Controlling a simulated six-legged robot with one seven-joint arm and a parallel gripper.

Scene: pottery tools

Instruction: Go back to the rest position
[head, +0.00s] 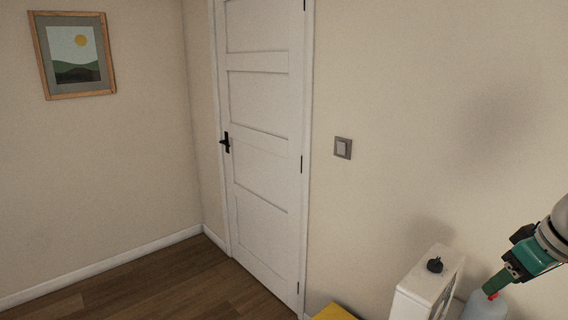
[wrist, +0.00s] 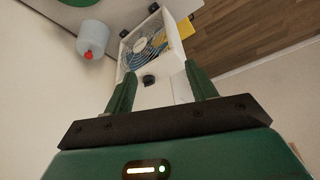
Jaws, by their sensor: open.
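My gripper (head: 497,284) is at the lower right of the head view, green, pointing down and left. In the wrist view its two green fingers (wrist: 160,70) stand apart with nothing held between them. In the head view its tip overlaps a pale bottle (head: 486,309) with a red cap. In the wrist view the bottle (wrist: 93,37) lies off to the upper left, apart from the fingers. The rest position is not marked in either view.
A white box fan (head: 418,298) with a black knob (head: 435,265) on top stands left of the gripper; the fan (wrist: 146,48) is beyond the fingers in the wrist view. A yellow item (head: 335,313) is near it. A door (head: 262,140) and wall stand behind. Wooden floor (head: 165,285) is clear at left.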

